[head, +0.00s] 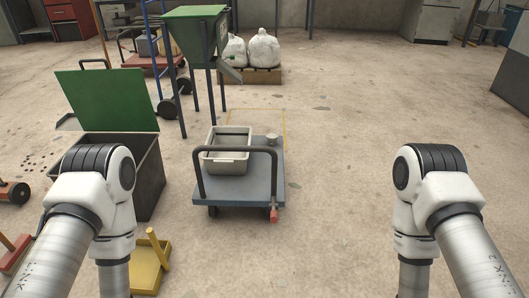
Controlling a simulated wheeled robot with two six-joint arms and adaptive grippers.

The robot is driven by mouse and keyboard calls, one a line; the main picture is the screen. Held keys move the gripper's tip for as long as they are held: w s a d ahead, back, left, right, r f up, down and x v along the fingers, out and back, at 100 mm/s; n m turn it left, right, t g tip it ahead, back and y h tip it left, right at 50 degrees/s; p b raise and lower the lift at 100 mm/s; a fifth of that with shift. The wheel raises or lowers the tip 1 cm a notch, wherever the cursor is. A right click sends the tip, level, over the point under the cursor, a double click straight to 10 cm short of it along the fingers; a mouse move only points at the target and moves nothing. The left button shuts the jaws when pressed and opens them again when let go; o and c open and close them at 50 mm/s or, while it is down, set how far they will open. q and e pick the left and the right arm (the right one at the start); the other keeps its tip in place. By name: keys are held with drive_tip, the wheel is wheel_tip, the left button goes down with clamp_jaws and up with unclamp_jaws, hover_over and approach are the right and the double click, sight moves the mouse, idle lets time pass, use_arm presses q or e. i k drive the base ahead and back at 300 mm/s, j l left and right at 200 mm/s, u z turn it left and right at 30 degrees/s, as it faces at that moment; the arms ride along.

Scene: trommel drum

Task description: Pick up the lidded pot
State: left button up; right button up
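A small pale round object (272,139) stands at the back right of the grey platform cart (265,184). It may be the lidded pot, but it is too small for me to tell whether it has a lid. It stands to the right of a white tub (227,160) on the same cart. My two arms show at the lower left and lower right of the head view, well apart from the cart. Both grippers are out of the picture.
A dark bin (147,177) with its green lid up stands left of the cart. A green hopper (196,36) on legs and white sacks (263,50) on a pallet stand behind. A yellow object (147,269) lies in front. Floor to the right is clear.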

sight(272, 137)
drive_tip(key=i+l+u, duration=0.2)
drive_tip(key=u, duration=0.25)
drive_tip(key=i+l+u, duration=0.1)
drive_tip(key=l+u, duration=0.3)
drive_tip(key=i+l+u, duration=0.1)
drive_tip(key=l+u, duration=0.35)
drive_tip(key=i+l, duration=0.15)
drive_tip(key=l, duration=0.5)
drive_tip(key=i+l, duration=0.1)
drive_tip(key=l, duration=0.5)
drive_tip(key=i+l, duration=0.15)
drive_tip(key=l, duration=0.5)
drive_tip(key=i+l, duration=0.1)
drive_tip(key=l, duration=0.5)
drive_tip(key=i+l, duration=0.15)
drive_tip(key=l, duration=0.5)
drive_tip(key=i+l, duration=0.15)
drive_tip(key=l, duration=0.45)
drive_tip(key=i+l, duration=0.1)
drive_tip(key=l, duration=0.55)
drive_tip(key=i+l, duration=0.15)
drive_tip(key=l, duration=0.5)
